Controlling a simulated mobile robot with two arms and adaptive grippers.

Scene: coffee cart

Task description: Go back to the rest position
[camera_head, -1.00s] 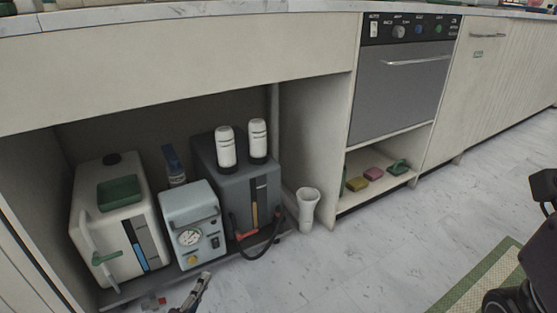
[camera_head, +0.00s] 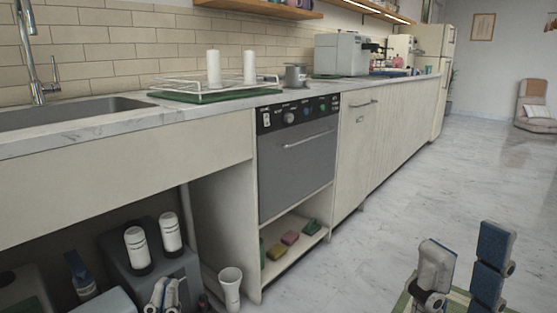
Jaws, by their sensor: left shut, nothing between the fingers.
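My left gripper (camera_head: 163,292) shows small at the bottom left. Its fingers are together, point up and hold nothing. It appears in front of the dark grey machine under the counter; the rest of this arm is below the picture. My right gripper (camera_head: 466,262) stands large at the lower right, over the floor. Its two fingers point up with a gap between them, and nothing is seen between them. One finger shows a blue pad, the other a grey back.
The counter (camera_head: 130,135) runs from left to far right, with a sink (camera_head: 75,112) and a wire rack (camera_head: 215,87). A dishwasher (camera_head: 295,165) is below. A white cup-like vessel (camera_head: 230,287) stands by the open bay. Floor (camera_head: 445,180) right of the cabinets is clear.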

